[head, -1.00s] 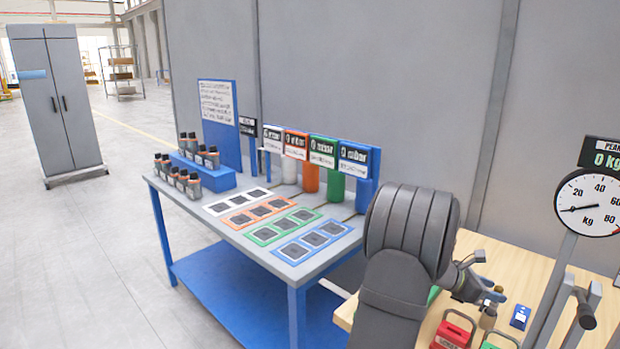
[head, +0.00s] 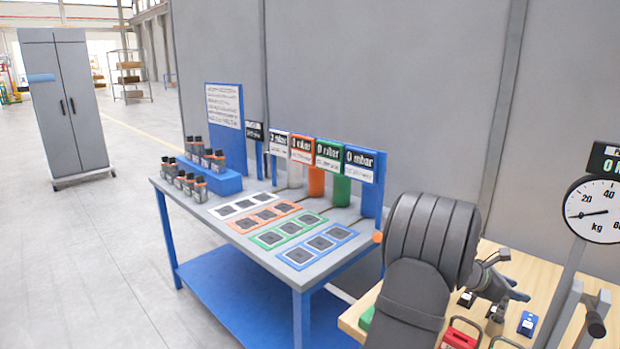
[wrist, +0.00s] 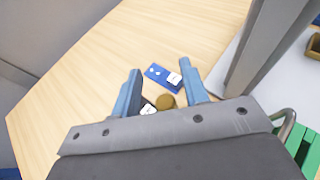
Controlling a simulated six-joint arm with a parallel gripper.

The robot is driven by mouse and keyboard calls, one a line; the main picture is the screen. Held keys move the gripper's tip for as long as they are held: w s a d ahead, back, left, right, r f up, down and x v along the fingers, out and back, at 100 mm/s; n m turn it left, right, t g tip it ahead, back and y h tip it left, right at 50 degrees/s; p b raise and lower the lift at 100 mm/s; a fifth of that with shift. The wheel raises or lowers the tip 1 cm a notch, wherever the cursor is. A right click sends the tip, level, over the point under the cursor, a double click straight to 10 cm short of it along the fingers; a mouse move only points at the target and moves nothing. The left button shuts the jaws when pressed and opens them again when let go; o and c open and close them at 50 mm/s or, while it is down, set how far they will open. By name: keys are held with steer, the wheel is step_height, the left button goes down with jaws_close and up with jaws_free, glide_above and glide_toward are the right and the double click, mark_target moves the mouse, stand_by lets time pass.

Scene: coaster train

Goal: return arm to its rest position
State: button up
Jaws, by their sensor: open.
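My gripper (wrist: 160,92) is open in the wrist view, its two blue-grey fingers apart above the wooden bench top (wrist: 80,95). A small blue block (wrist: 158,74) with white marks lies on the wood beyond the fingertips. A round brown-gold piece (wrist: 166,101) shows between the fingers, and I cannot tell how far below them it is. Nothing is seen held. In the head view my gripper (head: 512,293) is over the wooden bench at the lower right, partly hidden by my own arm. The blue block (head: 527,323) lies just below and right of it.
A dial scale (head: 597,209) and grey posts stand at the right. A red padlock-like item (head: 460,335) sits at the bench front. Left of my arm is a blue-legged table (head: 222,232) with bottles, coloured pads and gauge signs. The wall is close behind.

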steer(key=a+r, duration=0.1)
steer(key=a, duration=1)
steer(key=x, duration=1.1)
steer(key=shift+d, duration=0.25)
steer(key=r, duration=1)
steer(key=shift+w+r, duration=0.2)
steer(key=shift+r, duration=0.15)
steer(key=w+a+r+t, duration=0.1)
steer(key=w+a+r, duration=0.2)
steer(key=a+r, duration=0.45)
steer(key=w+a+r+n+t, duration=0.1)
steer(key=w+a+r, duration=0.2)
steer(key=a+r, duration=0.4)
steer(key=w+a+r+t, duration=0.1)
steer(key=w+a+r, duration=0.2)
steer(key=a+r, duration=0.35)
steer(key=w+a+f+n+t+y, duration=0.1)
steer(key=w+a+f+n+t, duration=0.25)
steer(key=a+f, duration=0.75)
steer(key=s+a+f+n+t+y, duration=0.2)
steer(key=a+f+n+t+y, duration=0.2)
steer(key=a+f, duration=1.1)
steer(key=shift+a+f+n+t+y, duration=0.3)
steer(key=shift+f+t+y, duration=0.5)
steer(key=shift+f, duration=1.15)
steer(key=shift+d, duration=0.1)
